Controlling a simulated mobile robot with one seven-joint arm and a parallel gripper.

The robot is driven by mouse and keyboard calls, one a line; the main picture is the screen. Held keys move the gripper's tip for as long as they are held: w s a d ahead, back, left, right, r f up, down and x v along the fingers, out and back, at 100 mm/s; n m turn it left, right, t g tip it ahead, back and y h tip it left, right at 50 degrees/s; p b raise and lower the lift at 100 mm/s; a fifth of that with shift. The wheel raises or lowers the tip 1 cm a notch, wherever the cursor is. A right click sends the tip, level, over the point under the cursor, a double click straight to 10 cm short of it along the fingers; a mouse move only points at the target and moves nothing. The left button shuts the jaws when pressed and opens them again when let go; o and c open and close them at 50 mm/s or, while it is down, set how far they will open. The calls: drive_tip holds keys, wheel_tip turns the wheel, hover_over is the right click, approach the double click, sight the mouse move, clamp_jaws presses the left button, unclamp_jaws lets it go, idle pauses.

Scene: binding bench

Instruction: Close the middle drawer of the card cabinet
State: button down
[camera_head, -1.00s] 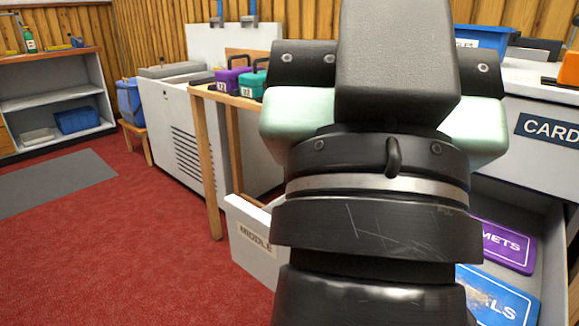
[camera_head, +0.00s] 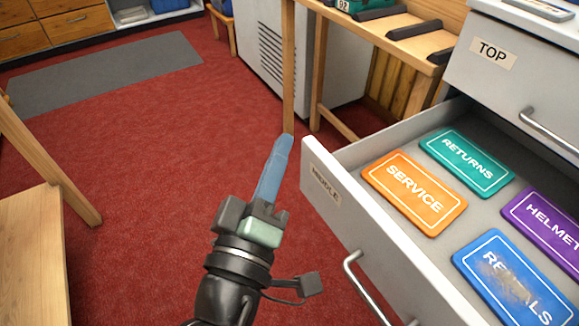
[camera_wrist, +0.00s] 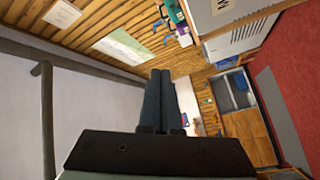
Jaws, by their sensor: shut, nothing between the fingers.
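The middle drawer (camera_head: 322,205) of the card cabinet stands pulled far out in the head view, with a "MIDDLE" label and a bar handle (camera_head: 366,290) on its front. Several coloured cards lie flat inside, among them an orange "SERVICE" card (camera_head: 414,193) and a teal "RETURNS" card (camera_head: 467,162). My gripper (camera_head: 284,142) is shut and empty, its blue fingers together. It appears just left of the drawer front, over the red floor, and I see no contact. In the wrist view the shut fingers (camera_wrist: 160,100) point toward the wood-panelled wall.
The "TOP" drawer (camera_head: 500,75) above is shut. A wooden bench (camera_head: 310,60) stands behind the open drawer, with a white chest unit (camera_head: 262,45) beyond. A wooden stool or table (camera_head: 30,240) is at the left. Red carpet (camera_head: 150,170) lies open between.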

drive_tip(key=s+a+f+n+g+y, duration=0.1)
drive_tip(key=s+a+f+n, duration=0.15)
drive_tip(key=f, duration=0.35)
drive_tip(key=s+a+f+n+g, duration=0.1)
drive_tip(key=s+f+n, duration=0.3)
drive_tip(key=f, duration=0.2)
drive_tip(key=w+d, duration=0.5)
drive_tip(key=w, duration=0.7)
drive_tip(key=shift+r, duration=0.15)
drive_tip(key=shift+w, duration=0.1)
